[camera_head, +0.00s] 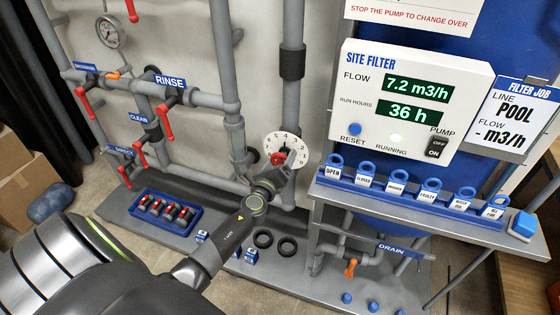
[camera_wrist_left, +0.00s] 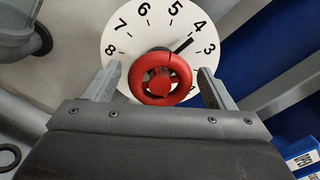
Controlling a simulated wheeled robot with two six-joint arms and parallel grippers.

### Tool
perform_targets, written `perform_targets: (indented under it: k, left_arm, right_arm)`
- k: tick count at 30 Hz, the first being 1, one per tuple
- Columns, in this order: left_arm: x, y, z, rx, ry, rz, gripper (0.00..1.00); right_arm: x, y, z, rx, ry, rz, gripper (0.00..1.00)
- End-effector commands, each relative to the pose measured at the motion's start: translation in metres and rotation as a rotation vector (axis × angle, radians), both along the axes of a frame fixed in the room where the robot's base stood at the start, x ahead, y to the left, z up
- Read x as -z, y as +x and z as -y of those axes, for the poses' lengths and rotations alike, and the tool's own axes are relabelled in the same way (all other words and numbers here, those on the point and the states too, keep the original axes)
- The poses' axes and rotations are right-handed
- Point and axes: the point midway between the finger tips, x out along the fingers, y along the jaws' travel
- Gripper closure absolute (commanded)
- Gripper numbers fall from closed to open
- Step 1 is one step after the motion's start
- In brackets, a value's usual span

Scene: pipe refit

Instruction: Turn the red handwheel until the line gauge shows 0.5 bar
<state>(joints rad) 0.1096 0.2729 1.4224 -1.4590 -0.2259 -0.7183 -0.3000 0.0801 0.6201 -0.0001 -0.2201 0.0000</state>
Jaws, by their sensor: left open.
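The red handwheel (camera_head: 279,158) sits in front of a white numbered dial (camera_head: 297,142) on the pipework. In the left wrist view the handwheel (camera_wrist_left: 160,78) is centred, with a black mark on the dial (camera_wrist_left: 130,45) between 3 and 4. My left gripper (camera_wrist_left: 159,70) is open, with one finger on each side of the wheel and a visible gap to its rim on both sides. In the head view this gripper (camera_head: 281,170) is at the wheel. A round gauge (camera_head: 108,32) hangs at upper left; its reading is too small to tell. My right gripper is not in view.
The filter panel (camera_head: 412,100) and a shelf of blue tags (camera_head: 400,206) stand right of the wheel. Red-levered valves (camera_head: 164,118) are on the left pipes. A blue tray (camera_head: 165,213) and black rings (camera_head: 264,239) lie below. A grey vertical pipe (camera_head: 292,100) rises behind the dial.

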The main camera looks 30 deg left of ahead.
Motion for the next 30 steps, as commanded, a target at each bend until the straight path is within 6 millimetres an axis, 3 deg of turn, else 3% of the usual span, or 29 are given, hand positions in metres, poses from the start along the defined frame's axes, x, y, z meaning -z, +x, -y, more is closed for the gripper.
perform_targets:
  k: [11, 21, 30]
  left_arm:
    - [0.000, 0.006, -0.002, 0.000, 0.001, 0.000, 0.23]
    - [0.000, 0.006, -0.002, 0.000, 0.001, 0.000, 0.65]
    - [0.003, 0.006, -0.002, 0.000, -0.128, 0.031, 0.66]
  right_arm:
    - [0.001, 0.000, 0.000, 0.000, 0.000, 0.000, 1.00]
    - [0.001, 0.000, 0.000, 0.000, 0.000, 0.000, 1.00]
    - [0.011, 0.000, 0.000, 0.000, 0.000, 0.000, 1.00]
